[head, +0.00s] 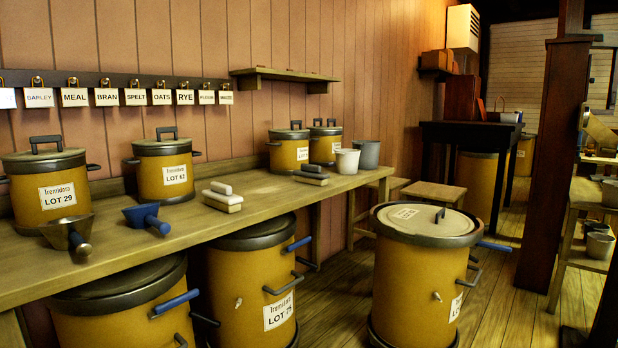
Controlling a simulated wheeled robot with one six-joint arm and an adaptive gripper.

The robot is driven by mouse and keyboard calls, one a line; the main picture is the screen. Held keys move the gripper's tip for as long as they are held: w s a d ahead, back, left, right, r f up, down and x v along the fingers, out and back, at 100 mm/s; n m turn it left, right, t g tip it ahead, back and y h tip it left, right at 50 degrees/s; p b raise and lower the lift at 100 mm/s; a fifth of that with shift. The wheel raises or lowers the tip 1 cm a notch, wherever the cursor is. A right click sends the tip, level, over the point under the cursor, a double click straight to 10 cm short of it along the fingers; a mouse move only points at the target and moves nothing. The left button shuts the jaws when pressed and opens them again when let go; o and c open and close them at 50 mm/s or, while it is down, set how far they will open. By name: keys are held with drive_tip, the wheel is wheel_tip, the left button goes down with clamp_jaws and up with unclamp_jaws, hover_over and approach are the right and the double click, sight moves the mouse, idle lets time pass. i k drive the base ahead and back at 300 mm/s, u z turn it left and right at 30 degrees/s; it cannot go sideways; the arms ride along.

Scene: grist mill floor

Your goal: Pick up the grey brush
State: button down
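Two block-shaped brushes lie on the long wooden bench (120,250). The nearer brush (222,200) has a cream block and a pale grey handle piece on top, at the middle of the bench. The farther brush (311,177) is dark grey, near the bench's far end, in front of two lidded ochre tubs. I cannot tell for certain which one counts as the grey brush. My gripper is not in view.
A blue scoop (146,218) and a metal scoop (68,235) lie left of the nearer brush. Lidded tubs (163,172) line the bench's back. Large drums (250,280) stand under the bench, and another drum (415,285) stands on the floor. Cups (347,161) stand right of the farther brush.

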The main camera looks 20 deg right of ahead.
sight(312, 175)
drive_tip(key=z, duration=0.55)
drive_tip(key=i, duration=1.8)
drive_tip(key=u, duration=0.35)
